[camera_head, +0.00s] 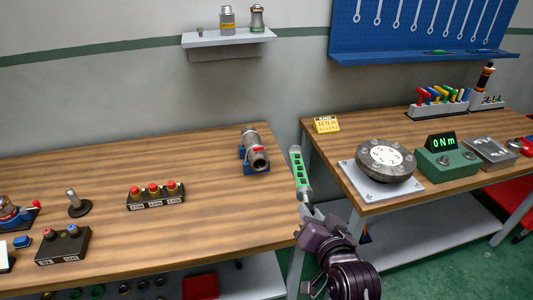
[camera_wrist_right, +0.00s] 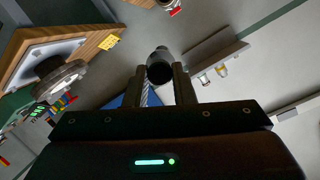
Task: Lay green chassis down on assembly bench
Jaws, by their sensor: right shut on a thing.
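A slim green-and-white piece with a row of dark squares, which I take to be the green chassis (camera_head: 300,172), stands nearly upright in front of the gap between two wood-topped benches. My right gripper (camera_head: 307,208) is shut on its lower end and holds it up. In the right wrist view the fingers (camera_wrist_right: 160,75) flank a dark round shape; I cannot tell which part this is. The left bench (camera_head: 95,170) and right bench (camera_head: 345,185) both have bare wood; the frames do not show which is the assembly bench. My left gripper is out of view.
A vise with a grey pipe (camera_head: 254,150) stands at the left bench's right end. A block with three red buttons (camera_head: 156,194) lies left of it. A round flanged part (camera_head: 386,160), a yellow tag (camera_head: 326,124) and a green torque display (camera_head: 446,162) occupy the right bench.

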